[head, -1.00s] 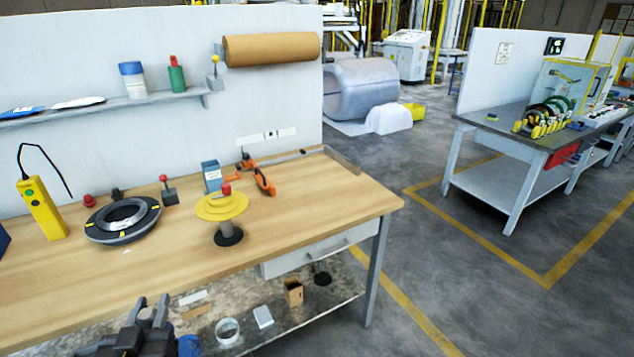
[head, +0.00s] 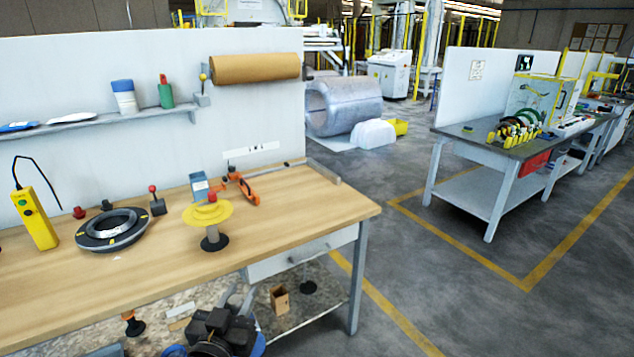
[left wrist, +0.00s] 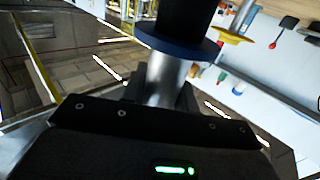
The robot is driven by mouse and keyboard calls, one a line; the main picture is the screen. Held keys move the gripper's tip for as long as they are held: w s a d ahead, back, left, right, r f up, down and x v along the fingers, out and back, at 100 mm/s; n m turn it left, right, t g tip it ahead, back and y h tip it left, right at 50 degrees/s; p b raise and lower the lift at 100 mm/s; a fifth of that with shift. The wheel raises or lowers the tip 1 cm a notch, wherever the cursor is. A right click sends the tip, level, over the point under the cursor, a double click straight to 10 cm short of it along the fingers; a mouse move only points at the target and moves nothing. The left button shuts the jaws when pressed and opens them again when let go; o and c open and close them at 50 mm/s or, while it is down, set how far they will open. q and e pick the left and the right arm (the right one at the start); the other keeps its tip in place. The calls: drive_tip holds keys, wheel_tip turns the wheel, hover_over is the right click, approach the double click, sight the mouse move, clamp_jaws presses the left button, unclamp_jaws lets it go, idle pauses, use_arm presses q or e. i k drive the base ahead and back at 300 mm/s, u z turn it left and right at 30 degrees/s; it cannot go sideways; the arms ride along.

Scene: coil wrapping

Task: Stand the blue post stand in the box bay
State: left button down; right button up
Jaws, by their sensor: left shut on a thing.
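My left gripper (head: 238,305) is low in front of the bench, at the lower shelf's front edge. In the left wrist view (left wrist: 160,92) it is shut on the grey post of the blue post stand (left wrist: 180,40), which has a wide blue disc and a black cylinder beyond it. In the head view my gripper mostly hides the stand; a bit of blue (head: 259,346) shows beside it. A small open cardboard box (head: 280,299) stands on the lower shelf. I cannot tell which part of the shelf is the box bay. My right gripper is not in view.
The lower shelf (head: 325,319) also bears an orange-topped black stand (head: 133,324) and a black-based stand (head: 308,287). The drawer (head: 302,253) and bench top (head: 150,270) overhang it. A table leg (head: 358,285) bounds it at right.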

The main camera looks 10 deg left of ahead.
sight(303, 181)
drive_tip(key=z, duration=0.8)
drive_tip(key=i, duration=1.15)
drive_tip(key=z, duration=0.55)
drive_tip(key=i, duration=1.2)
drive_tip(key=u, duration=1.2)
drive_tip(key=i, duration=0.8)
drive_tip(key=u, duration=0.85)
